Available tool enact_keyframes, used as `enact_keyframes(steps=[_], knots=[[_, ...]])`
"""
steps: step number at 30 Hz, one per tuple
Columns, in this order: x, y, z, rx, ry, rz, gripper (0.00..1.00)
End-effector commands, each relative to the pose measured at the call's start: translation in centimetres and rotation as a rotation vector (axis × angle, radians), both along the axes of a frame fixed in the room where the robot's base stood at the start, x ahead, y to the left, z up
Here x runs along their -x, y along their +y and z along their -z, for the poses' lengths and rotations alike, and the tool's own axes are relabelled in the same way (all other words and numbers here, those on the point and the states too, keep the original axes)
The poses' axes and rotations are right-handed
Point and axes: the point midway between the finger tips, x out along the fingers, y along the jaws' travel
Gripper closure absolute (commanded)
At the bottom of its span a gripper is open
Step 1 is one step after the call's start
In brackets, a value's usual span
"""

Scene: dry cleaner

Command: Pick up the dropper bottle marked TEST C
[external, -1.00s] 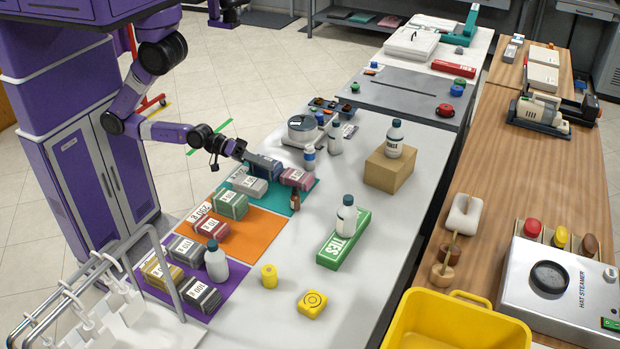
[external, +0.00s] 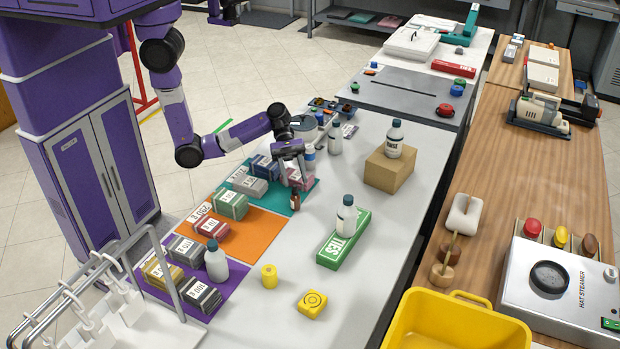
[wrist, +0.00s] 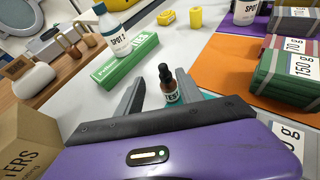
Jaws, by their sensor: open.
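A small brown dropper bottle (external: 295,199) with a dark cap and pale label stands upright near the right edge of the teal mat (external: 305,208). In the wrist view the bottle (wrist: 168,86) shows beyond the gap between my fingers; its label looks like it begins with "TES", and the rest is too small to read. My gripper (external: 294,178) is open and empty, over the far part of the teal mat, a little beyond the bottle in the external view. The fingers do not appear to touch the bottle.
Wrapped bundles (external: 233,204) stand on the teal, orange and purple mats to the left. A white bottle (external: 346,216) stands on a green box (external: 342,248) to the right. A cardboard block (external: 388,172) holds another bottle.

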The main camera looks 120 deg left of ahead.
Motion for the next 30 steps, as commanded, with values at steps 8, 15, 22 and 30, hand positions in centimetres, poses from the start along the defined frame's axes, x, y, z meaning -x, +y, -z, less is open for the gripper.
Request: enact_keyframes(steps=[8, 15, 22, 30], knots=[[-0.9, -0.9, -0.3, 0.048, 0.019, 0.020, 0.56], [-2.0, -2.8, 0.9, 0.046, 0.019, 0.020, 0.56], [-3.4, -5.2, 2.4, 0.045, 0.017, 0.019, 0.56], [-4.0, -5.9, 2.7, 0.043, 0.017, 0.017, 0.56]])
